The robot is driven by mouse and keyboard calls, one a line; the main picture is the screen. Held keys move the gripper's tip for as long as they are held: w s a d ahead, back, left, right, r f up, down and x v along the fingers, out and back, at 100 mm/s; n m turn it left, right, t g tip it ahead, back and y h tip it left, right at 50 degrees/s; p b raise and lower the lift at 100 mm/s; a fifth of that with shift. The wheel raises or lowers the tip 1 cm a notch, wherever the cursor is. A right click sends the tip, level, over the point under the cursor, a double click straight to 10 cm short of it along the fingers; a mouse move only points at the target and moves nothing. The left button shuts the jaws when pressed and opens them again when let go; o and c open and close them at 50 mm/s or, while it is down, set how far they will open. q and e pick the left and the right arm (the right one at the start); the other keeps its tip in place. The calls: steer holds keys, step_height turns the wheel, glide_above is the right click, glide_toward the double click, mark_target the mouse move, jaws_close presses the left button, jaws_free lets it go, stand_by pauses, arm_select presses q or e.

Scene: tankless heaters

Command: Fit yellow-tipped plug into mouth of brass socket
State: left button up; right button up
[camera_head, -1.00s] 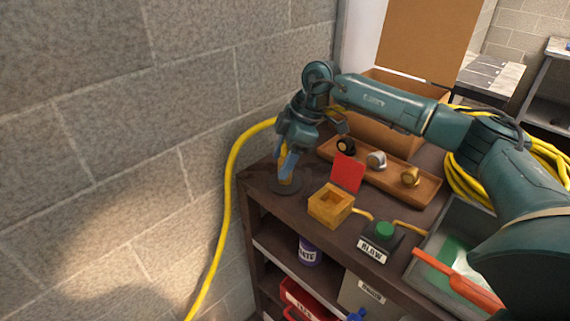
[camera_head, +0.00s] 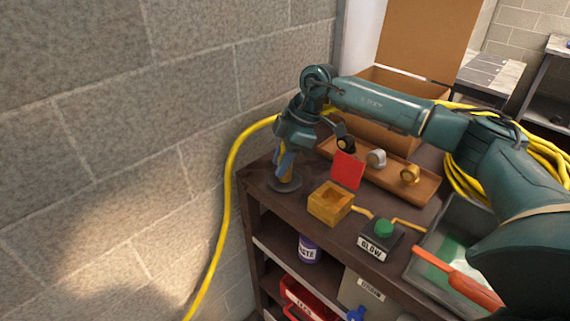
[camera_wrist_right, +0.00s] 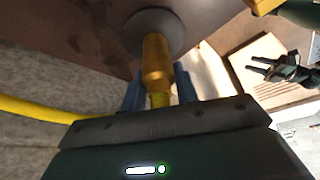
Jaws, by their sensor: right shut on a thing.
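My right gripper (camera_head: 286,166) points down at the left end of the shelf top, its blue fingers close above a dark round base (camera_head: 284,186). In the right wrist view its fingers are shut on the yellow end of the plug (camera_wrist_right: 160,98). A brass-coloured cylinder (camera_wrist_right: 157,60), apparently the brass socket, stands between this yellow end and the round base (camera_wrist_right: 153,36). Plug and cylinder look in line and touching. The fingers hide part of the joint, so I cannot tell how deep the plug sits. My left gripper (camera_wrist_right: 251,67) appears open and empty at the right of the wrist view.
A wooden box (camera_head: 330,204) with a raised red lid (camera_head: 347,171) stands right of the base. Behind is a tray (camera_head: 425,190) with black, silver and brass fittings. A green button box (camera_head: 383,231) is in front. A yellow hose (camera_head: 228,190) runs along the wall.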

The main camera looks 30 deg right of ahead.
step_height(320, 180, up, 10)
steer(key=shift+b, duration=0.35)
steer(key=n, duration=0.2)
steer(key=s+f+n+g, duration=0.1)
steer(key=n, duration=0.1)
steer(key=f+n+g, duration=0.1)
steer(key=n, duration=0.1)
steer(key=shift+s+a, duration=0.15)
steer(key=shift+a, duration=0.15)
steer(key=s+f+n+h, duration=0.2)
steer(key=n, duration=0.7)
steer(key=s+a+f+n+h+p, duration=0.1)
steer(key=s+f+n+h, duration=0.1)
steer(key=n, duration=0.8)
steer(key=s+a+f+n+g+h+p, duration=0.1)
steer(key=n+h, duration=0.3)
steer(key=n, duration=0.5)
steer(key=shift+s+a+f, duration=0.15)
steer(key=shift+s+f, duration=0.35)
steer(key=shift+s, duration=0.3)
steer(key=s+a+n+t+y, duration=0.1)
steer(key=s+n+t+y, duration=0.1)
steer(key=n, duration=0.9)
steer(key=s+a+f+n+t+y+p, duration=0.1)
steer(key=s+n+t, duration=0.3)
steer(key=n, duration=0.8)
steer(key=shift+s+a+f+y, duration=0.2)
steer(key=shift+s+a+y, duration=0.2)
steer(key=shift+a, duration=0.2)
